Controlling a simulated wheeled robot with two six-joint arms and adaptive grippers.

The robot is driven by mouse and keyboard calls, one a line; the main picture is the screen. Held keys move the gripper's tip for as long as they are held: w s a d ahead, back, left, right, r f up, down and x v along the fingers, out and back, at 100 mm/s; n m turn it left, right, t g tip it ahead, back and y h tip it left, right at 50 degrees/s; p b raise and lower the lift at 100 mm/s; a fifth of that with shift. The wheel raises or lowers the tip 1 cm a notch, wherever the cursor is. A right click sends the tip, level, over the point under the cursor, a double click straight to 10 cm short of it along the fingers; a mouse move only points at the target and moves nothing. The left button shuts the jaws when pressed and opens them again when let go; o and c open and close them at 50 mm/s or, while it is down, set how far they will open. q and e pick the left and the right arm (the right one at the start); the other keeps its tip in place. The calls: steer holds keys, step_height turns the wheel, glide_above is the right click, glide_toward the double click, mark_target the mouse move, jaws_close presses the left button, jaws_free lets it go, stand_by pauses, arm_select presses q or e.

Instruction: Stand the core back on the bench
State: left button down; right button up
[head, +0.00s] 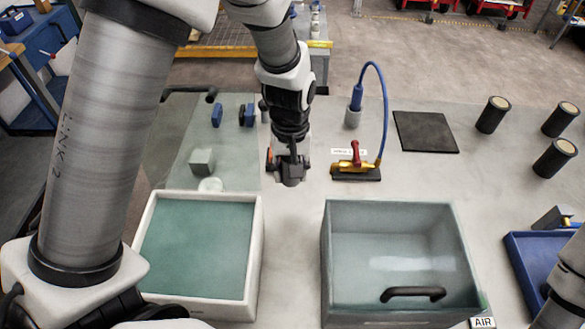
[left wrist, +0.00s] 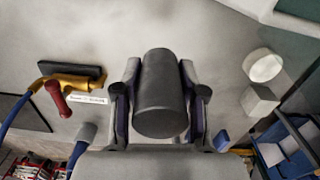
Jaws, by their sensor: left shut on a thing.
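In the left wrist view the left gripper (left wrist: 160,105) has one finger on each side of the core. In the head view the gripper mostly hides the core. I cannot tell how far its lower end is from the bench. Several similar dark cylinders with tan tops, such as one (head: 492,115), stand at the right of the bench. My right gripper is not in view.
A white box with a green inside (head: 253,265) is at left, a grey bin with a black handle (head: 413,294) at right. A yellow-and-red tool (head: 355,168) with a blue hose stands close right of my gripper. A black mat (head: 425,132) lies bare. A blue tray (head: 530,270) is at right.

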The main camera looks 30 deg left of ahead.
mark_target(292, 207)
arm_select(q)
steer(key=shift+w+a+f, duration=0.1)
steer(key=shift+w+f, duration=0.1)
steer(key=shift+f, duration=0.05)
steer(key=f, duration=0.1)
steer(key=s+d+f, duration=0.1)
steer(key=f+p, duration=0.1)
steer(key=f, duration=0.1)
steer(key=shift+s+d, duration=0.25)
steer(key=shift+d, duration=0.15)
steer(key=f, duration=0.3)
steer(key=a+f, duration=0.1)
steer(key=shift+w+a+f, duration=0.1)
steer(key=shift+w+f, duration=0.15)
steer(key=shift+f, duration=0.05)
steer(key=shift+w+f, duration=0.1)
steer(key=shift+f, duration=0.05)
steer(key=shift+d, duration=0.3)
steer(key=shift+s, duration=0.2)
steer(key=c, duration=1)
jaws_free()
steer(key=o, duration=0.3)
steer(key=shift+w+a+f, duration=0.1)
steer(key=shift+a, duration=0.05)
steer(key=shift+o, duration=0.2)
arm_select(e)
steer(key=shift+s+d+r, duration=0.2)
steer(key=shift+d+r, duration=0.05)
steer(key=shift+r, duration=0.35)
